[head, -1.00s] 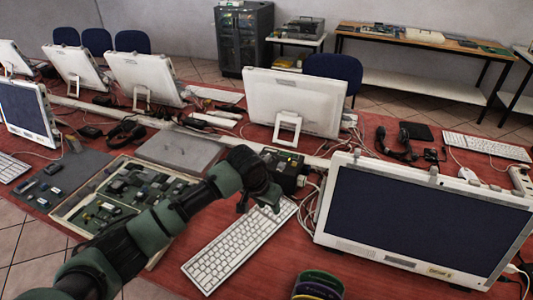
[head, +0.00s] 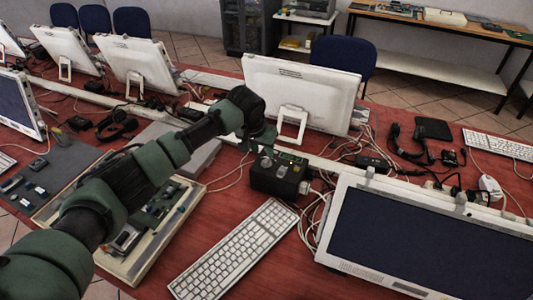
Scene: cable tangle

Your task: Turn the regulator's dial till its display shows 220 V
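The regulator (head: 277,181) is a small black box on the red table, left of the front right monitor. Its top carries a greenish strip and small round parts. I cannot single out the dial or read a voltage on the display. My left gripper (head: 259,147) hangs over the box's far left edge, pointing down. It partly covers the top there, and I cannot tell whether it touches. Its fingers are too small and dark to show whether they are open. My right gripper is not in view.
A white keyboard (head: 234,251) lies in front of the regulator. A monitor (head: 301,92) stands behind it and another (head: 428,238) to its right, with loose cables between. A tray of circuit boards (head: 137,262) lies under my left arm.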

